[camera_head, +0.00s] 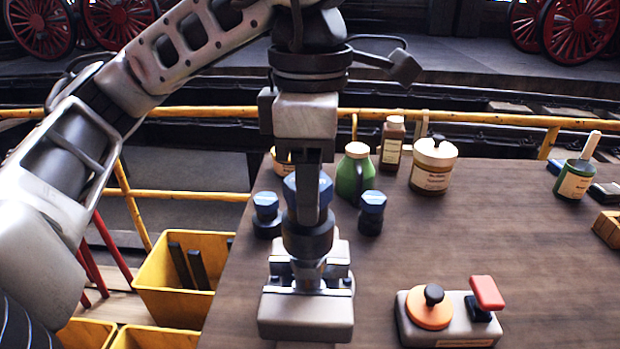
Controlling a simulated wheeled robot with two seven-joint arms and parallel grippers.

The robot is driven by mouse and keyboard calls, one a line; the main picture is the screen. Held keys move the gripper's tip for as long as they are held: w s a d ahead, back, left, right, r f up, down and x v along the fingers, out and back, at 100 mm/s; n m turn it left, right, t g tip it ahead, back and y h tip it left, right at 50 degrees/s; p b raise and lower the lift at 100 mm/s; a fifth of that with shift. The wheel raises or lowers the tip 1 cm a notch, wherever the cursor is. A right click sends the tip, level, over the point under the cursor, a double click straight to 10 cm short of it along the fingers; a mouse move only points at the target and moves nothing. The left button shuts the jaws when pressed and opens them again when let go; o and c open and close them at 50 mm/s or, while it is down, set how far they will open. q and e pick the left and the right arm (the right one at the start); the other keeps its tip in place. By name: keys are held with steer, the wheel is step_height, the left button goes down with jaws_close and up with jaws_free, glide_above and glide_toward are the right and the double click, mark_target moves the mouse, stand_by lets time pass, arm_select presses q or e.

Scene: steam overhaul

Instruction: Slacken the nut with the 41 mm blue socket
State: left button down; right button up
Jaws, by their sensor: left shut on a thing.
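My left gripper (308,200) comes straight down from above and is shut on a blue-topped dark socket (307,241). The held socket is upright above a grey metal fixture (305,316) at the table's near left edge. A metal piece (308,272) in the fixture shows just below the socket. The nut is hidden, and I cannot tell whether the socket is around it. Two more blue-topped sockets stand on the table, one left (266,214) and one right (371,213) of the gripper. Size marks are not readable. My right gripper is not in view.
A control box (450,335) with an orange dial and red lever sits at front right. A green jug (352,175), brown bottle (392,145) and cream jar (433,166) stand behind. Yellow bins (172,292) are left of the table. The middle right tabletop is clear.

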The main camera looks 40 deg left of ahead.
arm_select(q)
steer(key=shift+f+b, duration=0.65)
steer(key=shift+f, duration=0.1)
stand_by(0.3)
steer(key=shift+f+b, duration=1.1)
steer(key=shift+f, duration=0.15)
steer(key=c, duration=1.6)
jaws_free()
jaws_close()
steer(key=shift+n, duration=1)
steer(key=shift+m, duration=0.4)
